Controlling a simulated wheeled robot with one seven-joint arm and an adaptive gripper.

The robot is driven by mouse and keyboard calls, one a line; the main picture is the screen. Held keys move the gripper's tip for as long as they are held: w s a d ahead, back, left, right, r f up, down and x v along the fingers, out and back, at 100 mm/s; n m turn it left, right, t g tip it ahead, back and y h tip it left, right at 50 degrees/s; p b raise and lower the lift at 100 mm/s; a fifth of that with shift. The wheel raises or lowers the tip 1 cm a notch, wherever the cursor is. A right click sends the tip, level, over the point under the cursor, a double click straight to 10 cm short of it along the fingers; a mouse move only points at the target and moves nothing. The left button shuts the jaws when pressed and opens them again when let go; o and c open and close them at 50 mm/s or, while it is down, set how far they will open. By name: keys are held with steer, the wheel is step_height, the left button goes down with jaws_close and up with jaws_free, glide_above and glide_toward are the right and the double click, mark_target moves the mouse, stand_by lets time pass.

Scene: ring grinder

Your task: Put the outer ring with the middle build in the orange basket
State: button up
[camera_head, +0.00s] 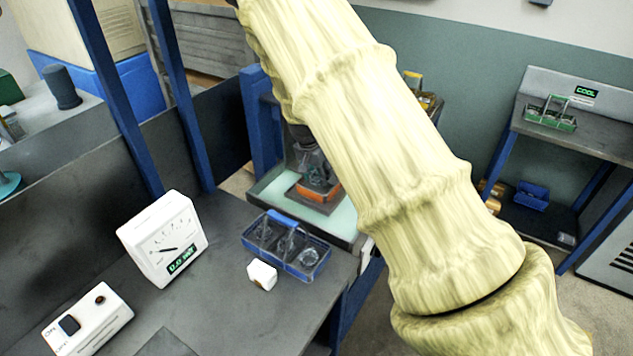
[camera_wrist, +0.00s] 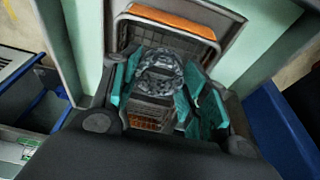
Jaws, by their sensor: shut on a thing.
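My gripper (camera_wrist: 160,88) has teal finger pads and is shut on a grey metallic ring (camera_wrist: 158,66). It points down over the orange basket (camera_wrist: 172,20), whose orange rim and dark mesh floor show around the ring in the wrist view. In the head view the orange basket (camera_head: 318,192) sits on a pale green surface, with my gripper (camera_head: 311,166) just above or inside it. I cannot tell whether the ring touches the basket floor. The thickness of the ring's build is too blurred to judge.
A blue basket (camera_head: 318,270) with several metal rings stands on the dark bench beside a small white block (camera_head: 262,275). A dial meter (camera_head: 163,240) and a switch box (camera_head: 88,320) are left. A green basket (camera_head: 552,122) is on the right-hand table. Blue posts rise near my arm.

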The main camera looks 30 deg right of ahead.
mark_target(318, 190)
steer(key=shift+w+f, duration=0.1)
steer(key=shift+f, duration=0.25)
step_height(318, 190, down, 2)
steer(key=shift+f+p, duration=0.25)
steer(key=shift+p, duration=0.55)
steer(key=shift+f, duration=0.6)
steer(key=o, duration=0.9)
steer(key=shift+f, duration=0.1)
steer(key=shift+b+v, duration=1.95)
steer(key=shift+v, duration=4.25)
